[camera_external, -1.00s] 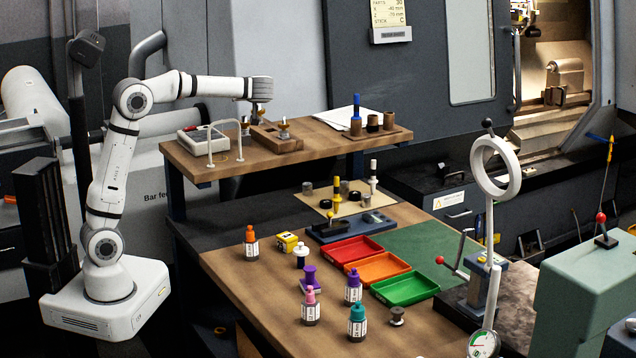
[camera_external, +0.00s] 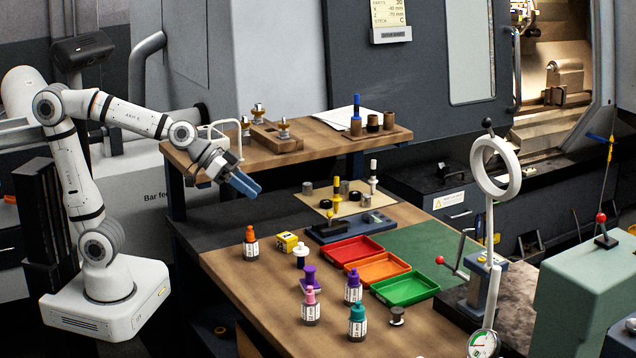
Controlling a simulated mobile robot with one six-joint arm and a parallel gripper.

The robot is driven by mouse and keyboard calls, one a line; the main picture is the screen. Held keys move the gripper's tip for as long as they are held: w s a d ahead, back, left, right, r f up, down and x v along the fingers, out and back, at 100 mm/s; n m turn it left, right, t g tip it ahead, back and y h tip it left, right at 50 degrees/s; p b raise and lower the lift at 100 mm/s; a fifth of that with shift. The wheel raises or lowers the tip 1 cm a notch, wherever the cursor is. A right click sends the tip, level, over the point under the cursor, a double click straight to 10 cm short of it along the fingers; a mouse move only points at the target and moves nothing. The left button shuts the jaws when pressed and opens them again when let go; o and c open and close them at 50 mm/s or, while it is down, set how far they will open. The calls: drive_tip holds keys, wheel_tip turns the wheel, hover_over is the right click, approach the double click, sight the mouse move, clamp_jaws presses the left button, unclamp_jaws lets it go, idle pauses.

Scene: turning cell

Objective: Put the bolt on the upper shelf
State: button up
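My gripper (camera_external: 243,184) has blue fingers. It hangs in front of the upper shelf's front edge, above the lower bench, pointing down and right. I see nothing held in it, and the gap between its fingers is not clear. The upper shelf (camera_external: 325,143) is a wooden board raised above the bench. I cannot tell for certain which thing is the bolt. A small dark brown, bolt-like piece with a wide top (camera_external: 397,316) stands on the bench at the front, right of the teal bottle (camera_external: 357,320), far from my gripper.
The shelf holds a wooden block (camera_external: 276,137) with brass-topped pieces, a white wire frame (camera_external: 222,135), paper and brown cups (camera_external: 372,123). A ring-topped stand (camera_external: 494,165) rises at right.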

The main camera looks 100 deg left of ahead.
drive_tip(key=s+d+f+m+g, duration=0.1)
drive_tip(key=s+f+g, duration=0.3)
drive_tip(key=s, duration=0.5)
drive_tip(key=s+d+f+m+g, duration=0.1)
drive_tip(key=s+d+f+g, duration=0.2)
drive_tip(key=s+f, duration=0.5)
drive_tip(key=shift+s+d+f+g, duration=0.25)
drive_tip(key=shift+s+d+g, duration=0.15)
drive_tip(key=shift+s+d, duration=0.4)
drive_tip(key=shift+a+f, duration=0.1)
drive_tip(key=shift+a, duration=0.05)
wheel_tip(320, 180, down, 48)
drive_tip(key=g+b, duration=0.2)
drive_tip(key=b, duration=4.1)
drive_tip(key=shift+w+b, duration=0.3)
drive_tip(key=shift+a, duration=0.1)
